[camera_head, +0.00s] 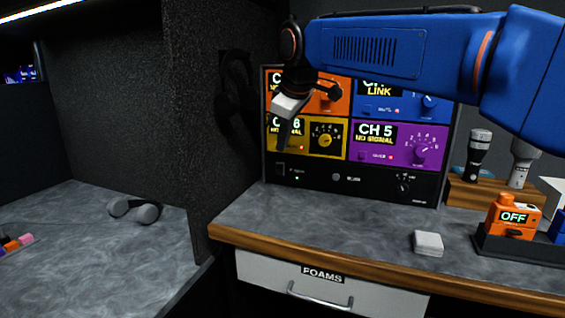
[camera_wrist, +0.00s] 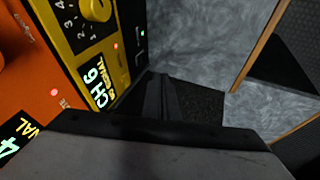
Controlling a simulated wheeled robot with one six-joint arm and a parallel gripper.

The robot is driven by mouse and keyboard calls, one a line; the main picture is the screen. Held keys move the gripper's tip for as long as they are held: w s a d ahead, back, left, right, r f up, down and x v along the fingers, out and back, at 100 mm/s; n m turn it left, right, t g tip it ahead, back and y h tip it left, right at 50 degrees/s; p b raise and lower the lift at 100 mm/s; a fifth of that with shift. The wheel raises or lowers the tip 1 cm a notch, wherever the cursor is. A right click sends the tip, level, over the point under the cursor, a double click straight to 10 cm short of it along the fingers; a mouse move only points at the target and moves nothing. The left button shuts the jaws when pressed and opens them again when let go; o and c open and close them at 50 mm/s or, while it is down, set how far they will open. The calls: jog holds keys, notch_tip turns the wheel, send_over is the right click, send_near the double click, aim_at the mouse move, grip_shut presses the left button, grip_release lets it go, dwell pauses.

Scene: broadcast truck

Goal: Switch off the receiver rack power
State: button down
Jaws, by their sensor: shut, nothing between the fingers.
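The receiver rack (camera_head: 300,193) stands at the back of the counter, with orange, blue, yellow and purple channel panels above a black bottom strip. A small dark switch (camera_head: 280,169) sits at the strip's left end, beside a lit green light (camera_head: 297,178). My gripper (camera_head: 283,143) is shut and empty, pointing down in front of the yellow panel's left edge, above the switch. In the wrist view the shut fingers (camera_wrist: 160,98) lie beside the yellow CH 6 panel (camera_wrist: 95,70). The green light (camera_wrist: 142,33) shows there too; the switch cannot be made out. I cannot tell whether the fingers touch the rack.
A dark textured wall (camera_head: 205,130) stands left of the rack. On the counter are a small white block (camera_head: 428,243), an orange OFF device (camera_head: 513,217) and microphones (camera_head: 479,155) in a wooden stand. Headphones (camera_head: 135,210) lie on the left counter.

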send_near(279, 173)
notch_tip(279, 173, down, 4)
jog(key=s+a, duration=0.2)
jog(key=shift+w+d+f, duration=0.1)
jog(key=shift+w+f, duration=0.15)
jog(key=shift+w, duration=0.35)
jog(key=shift+w+d+f, duration=0.15)
jog(key=shift+w+f, duration=0.1)
jog(key=shift+w, duration=0.3)
jog(key=shift+w+d+f, duration=0.25)
jog(key=shift+w+f, duration=0.1)
jog(key=shift+w, duration=0.35)
jog(key=shift+w+f+t, duration=0.15)
jog(key=shift+f+t, duration=0.05)
jog(key=shift+t, duration=0.1)
jog(key=shift+r, duration=0.15)
jog(key=shift+r, duration=0.7)
